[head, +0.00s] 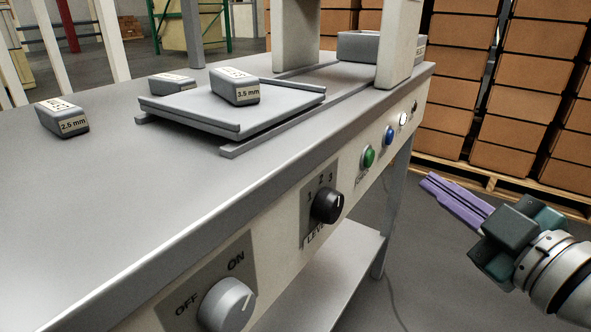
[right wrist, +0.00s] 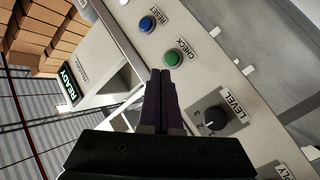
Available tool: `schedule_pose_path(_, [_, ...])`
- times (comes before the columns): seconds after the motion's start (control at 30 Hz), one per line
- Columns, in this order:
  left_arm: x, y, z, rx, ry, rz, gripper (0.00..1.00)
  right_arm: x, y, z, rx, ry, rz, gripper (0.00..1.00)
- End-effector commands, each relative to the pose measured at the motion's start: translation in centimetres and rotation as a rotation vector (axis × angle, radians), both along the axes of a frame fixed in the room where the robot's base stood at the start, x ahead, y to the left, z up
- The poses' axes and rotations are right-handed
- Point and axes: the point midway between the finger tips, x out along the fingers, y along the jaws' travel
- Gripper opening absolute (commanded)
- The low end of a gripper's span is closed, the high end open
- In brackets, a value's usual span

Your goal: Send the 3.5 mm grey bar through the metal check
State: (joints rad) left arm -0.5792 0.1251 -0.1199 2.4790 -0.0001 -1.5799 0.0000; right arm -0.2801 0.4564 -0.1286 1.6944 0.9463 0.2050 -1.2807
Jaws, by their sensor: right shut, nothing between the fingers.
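The grey bar marked 3.5 mm (head: 236,88) lies on the flat tray (head: 190,116), which rests on rails on the bench. The metal check's pale uprights (head: 397,45) stand over the rails beyond the tray. My right gripper (head: 427,180) has purple fingers closed together, empty, in front of the panel. In the right wrist view its fingertips (right wrist: 160,73) appear close to the green CHECK button (right wrist: 173,58); I cannot tell whether they touch. The green button (head: 369,157) looks clear of them in the head view. A READY sign (right wrist: 68,95) shows. My left gripper is out of view.
A 2.5 mm bar (head: 62,118) and another bar (head: 172,84) lie on the bench. The panel has an ON/OFF knob (head: 227,305), a LEVEL knob (head: 327,205), and a blue RESET button (head: 389,136). A grey bin (head: 358,46) stands beyond the uprights. Stacked cartons (head: 515,100) are behind.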

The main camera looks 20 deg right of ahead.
Motion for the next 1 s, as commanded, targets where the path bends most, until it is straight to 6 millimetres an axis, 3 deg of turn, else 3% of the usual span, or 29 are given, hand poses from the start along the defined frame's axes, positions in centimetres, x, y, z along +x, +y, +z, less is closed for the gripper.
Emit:
schedule_pose_path(0.03, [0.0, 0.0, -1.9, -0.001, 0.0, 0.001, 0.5, 0.3, -1.5, -1.4, -0.029, -0.034, -0.043, 0.0])
schedule_pose_path(0.13, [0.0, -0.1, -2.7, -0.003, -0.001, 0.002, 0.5, 0.4, -3.6, -1.6, -0.071, -0.082, -0.111, 0.0])
schedule_pose_path(0.3, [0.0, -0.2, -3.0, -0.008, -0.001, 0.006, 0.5, 0.5, -5.1, -1.4, -0.104, -0.114, -0.161, 0.0])
schedule_pose_path(0.73, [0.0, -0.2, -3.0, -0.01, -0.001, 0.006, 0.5, 0.8, -4.8, -1.3, -0.101, -0.116, -0.162, 0.0])
schedule_pose_path(1.0, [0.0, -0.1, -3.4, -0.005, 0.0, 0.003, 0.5, 3.3, -2.7, -1.3, -0.098, -0.118, -0.162, 0.0])
